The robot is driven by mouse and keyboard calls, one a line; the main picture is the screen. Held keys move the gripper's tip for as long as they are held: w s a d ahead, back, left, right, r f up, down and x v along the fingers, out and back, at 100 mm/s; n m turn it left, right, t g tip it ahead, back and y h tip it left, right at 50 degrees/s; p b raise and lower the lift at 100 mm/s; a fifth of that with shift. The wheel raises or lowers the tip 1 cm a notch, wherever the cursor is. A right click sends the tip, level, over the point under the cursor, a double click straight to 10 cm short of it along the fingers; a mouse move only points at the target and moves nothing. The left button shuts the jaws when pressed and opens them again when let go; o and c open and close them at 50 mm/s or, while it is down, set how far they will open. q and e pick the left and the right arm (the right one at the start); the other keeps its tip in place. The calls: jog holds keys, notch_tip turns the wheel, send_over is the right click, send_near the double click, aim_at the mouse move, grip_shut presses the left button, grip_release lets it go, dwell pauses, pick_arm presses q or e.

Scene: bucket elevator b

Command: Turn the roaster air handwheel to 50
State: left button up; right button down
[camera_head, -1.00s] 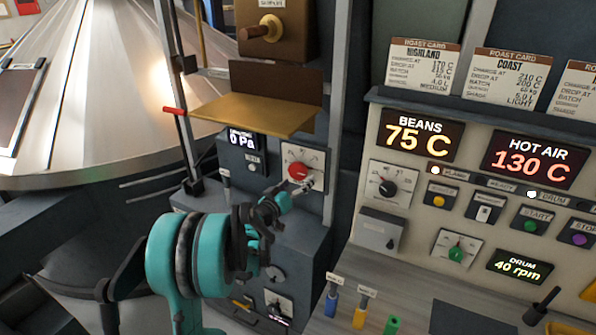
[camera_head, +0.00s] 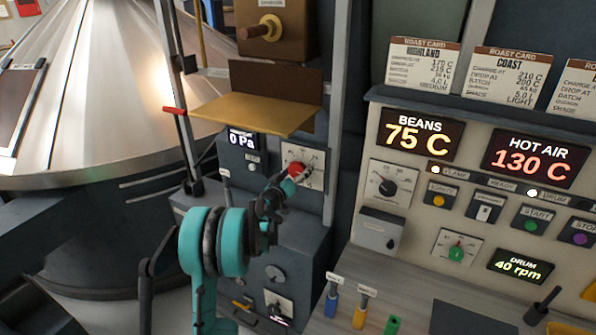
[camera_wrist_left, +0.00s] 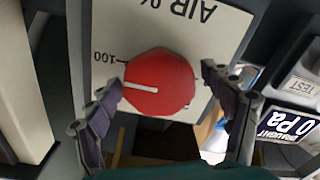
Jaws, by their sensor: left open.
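The roaster air handwheel is a round red knob (camera_head: 296,169) on a white dial plate (camera_head: 313,158) at the middle of the head view. In the left wrist view the red knob (camera_wrist_left: 165,88) fills the middle, with the plate upside down and reading "AIR %". Its white pointer line lies toward the left, just below the "100" mark. My left gripper (camera_head: 287,182) is at the knob, covering its lower part in the head view. In the wrist view its fingers (camera_wrist_left: 163,92) are open, one either side of the knob, with gaps visible. My right gripper is not in view.
A brass tray (camera_head: 253,117) juts out above the dial. A small display (camera_head: 242,140) reading 0 Pa is left of it. A grey post (camera_head: 335,100) stands close on the right, before the control panel (camera_head: 400,150) with its displays and knobs.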

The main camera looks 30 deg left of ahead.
pick_arm(q)
jog(key=shift+c, duration=0.3)
jog(key=c, duration=1.1)
jog(key=shift+n, duration=0.3)
jog(key=n+b, duration=0.1)
jog(key=n, duration=0.2)
jog(key=shift+n+b, duration=0.3)
jog(key=n+b, duration=0.1)
jog(key=n, duration=0.3)
jog(key=shift+a+f, duration=0.1)
jog(key=n+b, duration=0.1)
jog(key=n, duration=0.3)
jog(key=shift+n, duration=0.4)
jog(key=n, duration=0.4)
jog(key=shift+n+b, duration=0.3)
